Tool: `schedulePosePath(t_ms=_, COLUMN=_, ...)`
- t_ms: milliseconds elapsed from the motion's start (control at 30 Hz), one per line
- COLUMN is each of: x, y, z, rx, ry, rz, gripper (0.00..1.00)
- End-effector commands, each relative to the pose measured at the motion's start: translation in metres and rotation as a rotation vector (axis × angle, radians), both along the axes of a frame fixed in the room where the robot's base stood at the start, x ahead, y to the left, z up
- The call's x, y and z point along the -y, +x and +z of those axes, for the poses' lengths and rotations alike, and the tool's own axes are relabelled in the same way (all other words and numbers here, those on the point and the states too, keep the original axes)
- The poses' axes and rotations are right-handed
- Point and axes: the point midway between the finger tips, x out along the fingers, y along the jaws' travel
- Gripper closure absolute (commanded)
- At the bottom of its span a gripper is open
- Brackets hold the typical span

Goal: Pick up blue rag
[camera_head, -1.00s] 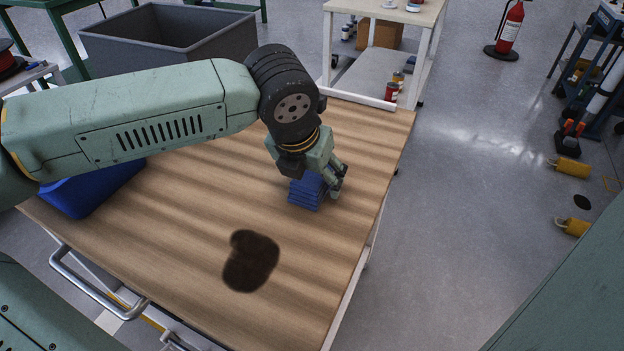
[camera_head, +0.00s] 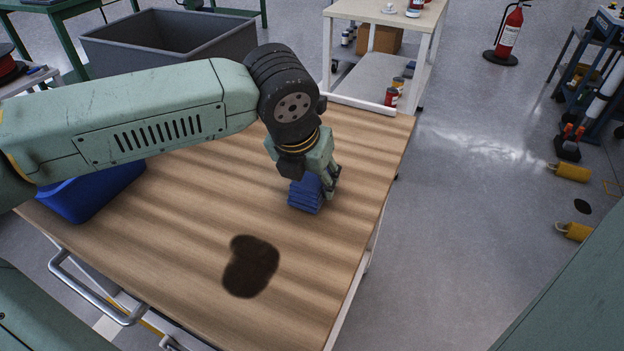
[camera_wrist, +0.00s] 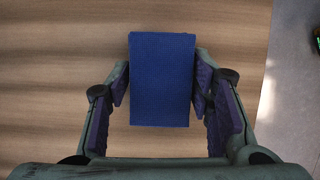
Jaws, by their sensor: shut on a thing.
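The blue rag (camera_head: 305,195) is a folded, layered block on the wooden table, near its right side. In the wrist view the rag (camera_wrist: 162,80) is a flat blue rectangle between the two fingers. My gripper (camera_head: 318,188) points down at the rag from above. In the wrist view my gripper (camera_wrist: 160,88) has its finger pads at the left and right sides of the rag, shut on it. The rag's far side is partly hidden by the gripper in the head view. I cannot tell any gap between rag and tabletop.
A dark stain (camera_head: 251,266) marks the wooden table (camera_head: 190,250) in front of the rag. A blue bin (camera_head: 95,190) stands at the table's left, partly behind my arm. A grey crate (camera_head: 165,40) and a white shelf table (camera_head: 375,12) stand beyond. The tabletop's front is clear.

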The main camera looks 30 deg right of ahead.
Motion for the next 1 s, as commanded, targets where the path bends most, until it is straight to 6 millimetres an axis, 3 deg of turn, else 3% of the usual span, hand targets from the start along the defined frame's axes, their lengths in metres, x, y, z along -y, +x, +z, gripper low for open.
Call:
schedulePosePath(t_ms=233, x=-0.004, y=0.0, z=0.029, rx=0.0, ry=-0.002, rz=0.003, gripper=0.76)
schedulePosePath(t_ms=700, x=-0.119, y=-0.017, z=0.038, rx=-0.001, ry=-0.004, rz=0.006, gripper=0.76)
schedulePosePath(t_ms=1000, x=-0.155, y=-0.023, z=0.043, rx=-0.001, ry=-0.001, rz=0.001, gripper=0.76)
